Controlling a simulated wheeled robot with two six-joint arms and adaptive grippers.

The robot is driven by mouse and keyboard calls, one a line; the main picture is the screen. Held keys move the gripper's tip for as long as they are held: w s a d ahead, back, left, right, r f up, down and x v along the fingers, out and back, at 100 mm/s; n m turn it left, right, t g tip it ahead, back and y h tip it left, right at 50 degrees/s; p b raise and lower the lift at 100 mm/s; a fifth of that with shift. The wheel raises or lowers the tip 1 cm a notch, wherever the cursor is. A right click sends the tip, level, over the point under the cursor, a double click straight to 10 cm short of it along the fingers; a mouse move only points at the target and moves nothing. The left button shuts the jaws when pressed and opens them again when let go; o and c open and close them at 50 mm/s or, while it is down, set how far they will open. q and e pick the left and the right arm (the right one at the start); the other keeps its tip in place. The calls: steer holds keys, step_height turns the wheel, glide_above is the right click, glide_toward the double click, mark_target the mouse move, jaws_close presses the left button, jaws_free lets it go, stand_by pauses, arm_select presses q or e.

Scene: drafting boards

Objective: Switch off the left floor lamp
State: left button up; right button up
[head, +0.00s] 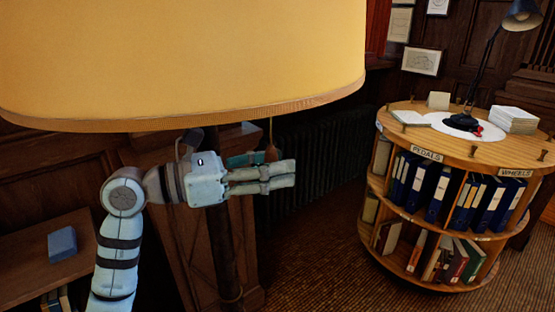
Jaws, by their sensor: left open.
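The floor lamp's large yellow shade (190,60) fills the upper left of the head view and looks lit. Its dark pole (222,255) runs down behind my arm. A thin pull cord hangs from under the shade and ends in a small brown knob (271,153). My left gripper (284,172) is open just below the shade, its fingers pointing right. The knob shows right at the fingers, its lower end hidden by them. I cannot tell whether they touch it. My right gripper is not in view.
A round wooden shelf (400,195) with binders and books stands at the right, with a dark desk lamp (520,16) and papers on top. A dark radiator (325,150) is behind. A side table with a blue book (62,243) is at the lower left. Carpet lies clear at bottom centre.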

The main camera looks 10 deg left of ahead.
arm_select(q)
steer(key=b+v, duration=0.5)
steer(key=v, duration=0.3)
